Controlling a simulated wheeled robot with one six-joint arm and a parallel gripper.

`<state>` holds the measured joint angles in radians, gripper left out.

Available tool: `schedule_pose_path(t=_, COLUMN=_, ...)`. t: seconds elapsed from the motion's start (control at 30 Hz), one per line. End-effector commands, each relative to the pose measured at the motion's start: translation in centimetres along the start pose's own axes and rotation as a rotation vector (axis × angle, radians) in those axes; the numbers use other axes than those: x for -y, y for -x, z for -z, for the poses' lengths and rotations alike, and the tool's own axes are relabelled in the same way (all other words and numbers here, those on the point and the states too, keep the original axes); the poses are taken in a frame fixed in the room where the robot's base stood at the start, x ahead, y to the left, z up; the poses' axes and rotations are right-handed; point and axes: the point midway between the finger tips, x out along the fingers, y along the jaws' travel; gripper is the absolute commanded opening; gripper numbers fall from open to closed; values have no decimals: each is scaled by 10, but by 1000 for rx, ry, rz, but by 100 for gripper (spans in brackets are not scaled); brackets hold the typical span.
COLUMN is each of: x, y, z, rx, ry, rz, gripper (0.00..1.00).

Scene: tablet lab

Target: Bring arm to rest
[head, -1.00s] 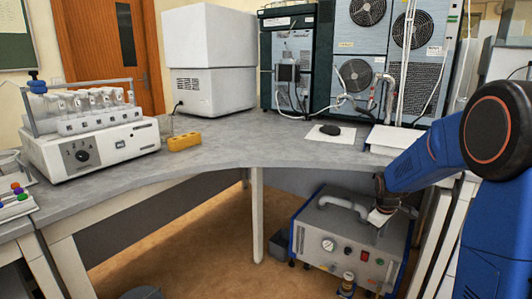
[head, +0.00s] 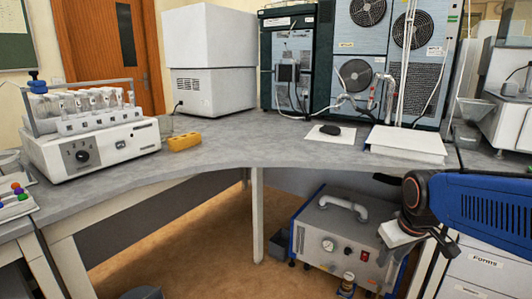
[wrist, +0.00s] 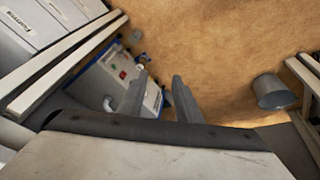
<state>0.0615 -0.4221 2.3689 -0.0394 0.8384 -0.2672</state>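My arm shows at the right of the head view, with a blue link reaching in from the right edge and a dark wrist joint at its end. My gripper (wrist: 159,82) shows in the wrist view as two grey fingers standing apart with nothing held between them. It points down toward the floor (wrist: 225,45), in front of the bench and near the blue-and-grey pump unit (head: 340,240).
The pump unit, also in the wrist view (wrist: 118,68), stands on the floor under the grey bench (head: 230,145). White drawers (head: 482,262) stand at the lower right, close to my arm. A grey bin (wrist: 270,92) stands on the floor.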

Motion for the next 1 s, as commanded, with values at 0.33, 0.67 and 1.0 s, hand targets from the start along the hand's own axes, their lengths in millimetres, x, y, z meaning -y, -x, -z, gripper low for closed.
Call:
schedule_pose_path(t=0.33, x=38, y=36, z=-77, rx=-45, ry=-140, rz=23, gripper=31)
schedule_pose_path(t=0.67, x=58, y=45, z=-123, rx=-64, ry=-226, rz=41, gripper=31)
schedule_pose_path(t=1.0, x=59, y=45, z=-126, rx=-66, ry=-233, rz=43, gripper=31)
